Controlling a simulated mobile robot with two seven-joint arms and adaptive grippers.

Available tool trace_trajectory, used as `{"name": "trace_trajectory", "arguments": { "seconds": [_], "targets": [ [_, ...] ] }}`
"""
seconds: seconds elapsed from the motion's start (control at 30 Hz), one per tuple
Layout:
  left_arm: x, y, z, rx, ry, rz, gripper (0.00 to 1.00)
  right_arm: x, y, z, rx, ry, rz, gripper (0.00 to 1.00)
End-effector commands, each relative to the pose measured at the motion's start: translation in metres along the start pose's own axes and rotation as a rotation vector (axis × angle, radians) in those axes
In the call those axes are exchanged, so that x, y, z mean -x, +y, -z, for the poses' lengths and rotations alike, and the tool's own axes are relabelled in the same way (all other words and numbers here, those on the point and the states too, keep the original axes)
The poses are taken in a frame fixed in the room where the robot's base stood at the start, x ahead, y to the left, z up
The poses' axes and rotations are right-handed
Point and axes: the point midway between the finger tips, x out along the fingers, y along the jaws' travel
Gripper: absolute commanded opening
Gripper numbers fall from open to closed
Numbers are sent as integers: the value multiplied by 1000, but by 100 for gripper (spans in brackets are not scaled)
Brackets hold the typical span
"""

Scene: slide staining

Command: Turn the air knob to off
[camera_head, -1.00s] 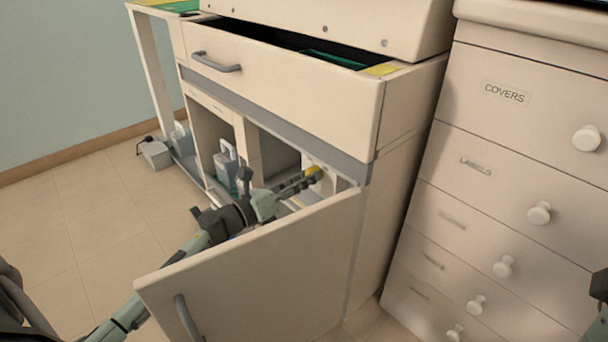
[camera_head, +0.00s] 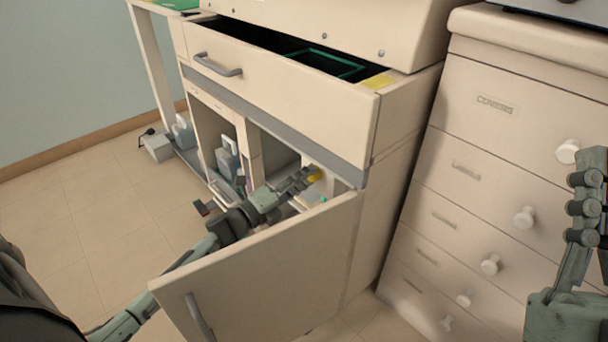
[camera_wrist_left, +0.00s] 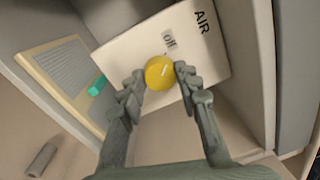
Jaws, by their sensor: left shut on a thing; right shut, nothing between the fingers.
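The yellow air knob (camera_wrist_left: 159,73) sits on a cream panel (camera_wrist_left: 125,48) marked "AIR" and "off" in the left wrist view. Which way the knob points is hard to tell. My right gripper (camera_head: 586,165) is shut and empty at the right edge of the head view.
A white drawer chest (camera_head: 480,180) stands to the right. A framed grey filter-like panel (camera_wrist_left: 65,75) is beside the knob's panel.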

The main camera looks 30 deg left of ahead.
Motion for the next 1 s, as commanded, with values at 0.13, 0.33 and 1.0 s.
{"name": "trace_trajectory", "arguments": {
  "seconds": [0.13,0.33,1.0],
  "targets": [
    [-2,-3,-2,44,-5,4,3,-1,-1,-6,-3,-46,1,0],
    [-2,-3,-1,68,-6,4,4,-1,-2,-10,-4,-71,1,0],
    [-1,-1,0,70,-5,2,54,-1,-1,-10,-3,-72,1,0]
  ]
}}
